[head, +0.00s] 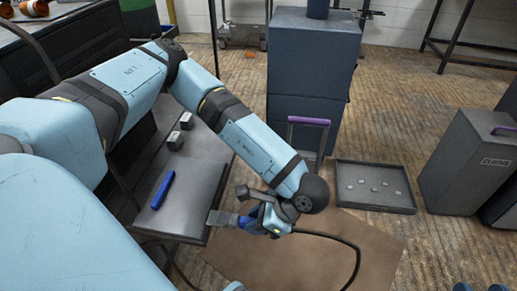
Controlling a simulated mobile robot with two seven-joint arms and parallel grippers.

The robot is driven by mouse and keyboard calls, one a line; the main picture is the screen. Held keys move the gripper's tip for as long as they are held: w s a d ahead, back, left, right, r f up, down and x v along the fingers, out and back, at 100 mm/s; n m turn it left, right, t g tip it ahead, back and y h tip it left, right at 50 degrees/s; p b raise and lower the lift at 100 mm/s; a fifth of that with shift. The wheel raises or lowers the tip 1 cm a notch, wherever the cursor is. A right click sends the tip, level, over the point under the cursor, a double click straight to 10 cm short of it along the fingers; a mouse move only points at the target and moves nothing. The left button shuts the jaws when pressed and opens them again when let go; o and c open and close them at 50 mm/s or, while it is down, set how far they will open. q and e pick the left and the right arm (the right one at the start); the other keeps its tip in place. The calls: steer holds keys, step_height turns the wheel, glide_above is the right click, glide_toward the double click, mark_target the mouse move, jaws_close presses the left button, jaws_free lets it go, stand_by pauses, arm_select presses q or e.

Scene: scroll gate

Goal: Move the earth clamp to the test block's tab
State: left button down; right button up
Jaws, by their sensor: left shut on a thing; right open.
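My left gripper (258,220) is at the right front edge of the dark bench (190,190). It is shut on the earth clamp (247,221), which has a black cable trailing right and down. A flat grey piece (222,218) sticks out left of the gripper over the bench's front corner; I cannot tell whether it belongs to the clamp or is the tab. Two small grey blocks (175,140) stand further back on the bench; I cannot tell which is the test block. The blue fingertips of my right gripper (480,287) barely show at the bottom right, apart and empty.
A blue rod (163,190) lies on the bench. A brown mat (300,262) covers the floor in front. A black tray (375,207) with several small pieces lies beyond it. A blue-grey cabinet (310,70) stands behind, and a grey case (465,165) stands right.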

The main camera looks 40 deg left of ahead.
arm_select(q)
steer(key=shift+s+a, duration=0.25)
steer(key=shift+a, duration=0.2)
stand_by(1.4)
steer(key=c, duration=0.7)
jaws_free()
steer(key=o, duration=0.5)
steer(key=shift+o, duration=0.2)
